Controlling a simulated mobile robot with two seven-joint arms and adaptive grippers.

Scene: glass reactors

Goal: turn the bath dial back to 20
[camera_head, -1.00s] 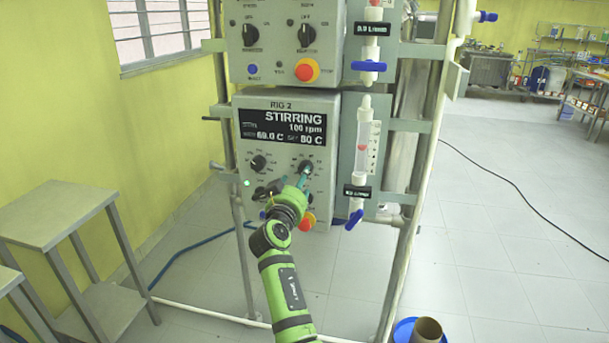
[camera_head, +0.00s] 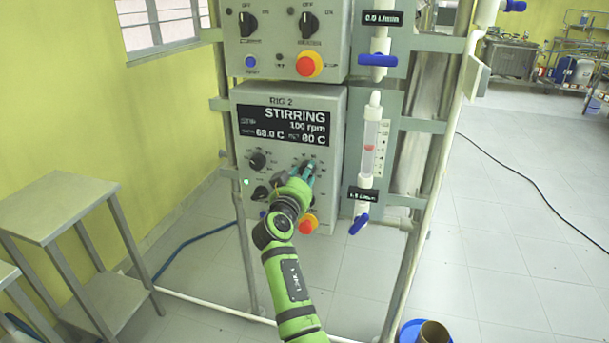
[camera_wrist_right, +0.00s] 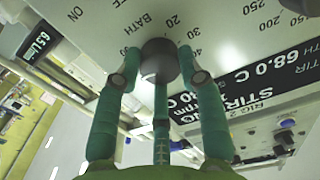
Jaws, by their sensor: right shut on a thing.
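The bath dial (camera_wrist_right: 158,60) is a dark round knob on the grey Rig 2 panel, beside the printed word BATH and a scale with 20, 30 and 40. My right gripper (camera_wrist_right: 160,68) has its fingers shut on the dial from both sides. The dial's pointer is hidden. In the head view the right gripper (camera_head: 306,172) covers most of the dial at the panel's right side. The Rig 2 display (camera_head: 284,127) reads STIRRING, 100 rpm, about 68.0 C, and set 80 C. My left gripper is not in view.
A black knob (camera_head: 257,160) sits left of the gripper and another (camera_head: 262,192) below it. A red button (camera_head: 307,224) is just under the gripper. A flowmeter with a blue valve (camera_head: 359,224) stands to the right. A grey table (camera_head: 62,208) is at the left.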

